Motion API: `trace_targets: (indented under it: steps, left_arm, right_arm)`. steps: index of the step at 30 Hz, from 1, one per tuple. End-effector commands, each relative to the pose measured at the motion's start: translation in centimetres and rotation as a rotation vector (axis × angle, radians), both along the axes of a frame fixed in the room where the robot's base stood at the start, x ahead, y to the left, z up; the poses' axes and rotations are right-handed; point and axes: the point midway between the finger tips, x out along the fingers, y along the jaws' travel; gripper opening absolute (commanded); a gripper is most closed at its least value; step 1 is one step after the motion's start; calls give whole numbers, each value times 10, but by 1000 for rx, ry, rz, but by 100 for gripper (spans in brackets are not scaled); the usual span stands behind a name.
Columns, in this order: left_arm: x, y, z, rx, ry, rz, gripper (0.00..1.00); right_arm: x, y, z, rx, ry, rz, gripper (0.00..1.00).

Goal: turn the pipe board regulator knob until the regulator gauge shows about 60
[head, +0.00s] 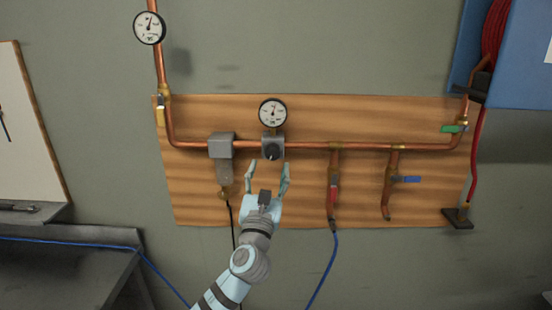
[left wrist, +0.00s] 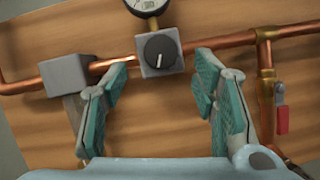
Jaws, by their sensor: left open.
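The regulator is a grey block (head: 266,143) on the copper pipe, with a round black knob (head: 272,152) on its front. In the left wrist view the black knob (left wrist: 160,49) shows a pale pointer line, roughly upright. The regulator gauge (head: 273,112) stands above the block; its needle points roughly upward, and the number is too small to read. The left wrist view shows only the gauge's lower edge (left wrist: 148,5). My left gripper (head: 268,168) is open and empty, just below the knob in the head view, its fingers spread to either side and apart from it. My right gripper is not in view.
The wooden board (head: 300,190) carries the copper pipe. A grey filter block (head: 221,146) sits left of the regulator. A red-handled valve (head: 333,193), a blue-handled valve (head: 408,179) and a green-handled valve (head: 453,128) are to the right. Another gauge (head: 149,27) is at upper left.

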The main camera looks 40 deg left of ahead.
Motion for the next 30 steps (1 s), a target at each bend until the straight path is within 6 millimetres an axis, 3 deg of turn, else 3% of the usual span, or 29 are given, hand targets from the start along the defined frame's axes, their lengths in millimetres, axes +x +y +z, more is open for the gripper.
trace_targets:
  steps: [6,16,25,26,30]
  left_arm:
    - [31,17,14,-2,0,-1,54]
    - [36,19,16,-3,0,-4,54]
    - [37,19,16,-4,0,-5,7]
    - [36,0,15,-17,-5,-11,6]
    - [37,13,15,-8,-3,-9,5]
  right_arm:
    - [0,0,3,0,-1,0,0]
    - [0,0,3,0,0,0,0]
    - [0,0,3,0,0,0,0]
    - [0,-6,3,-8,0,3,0]
    - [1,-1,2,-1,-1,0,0]
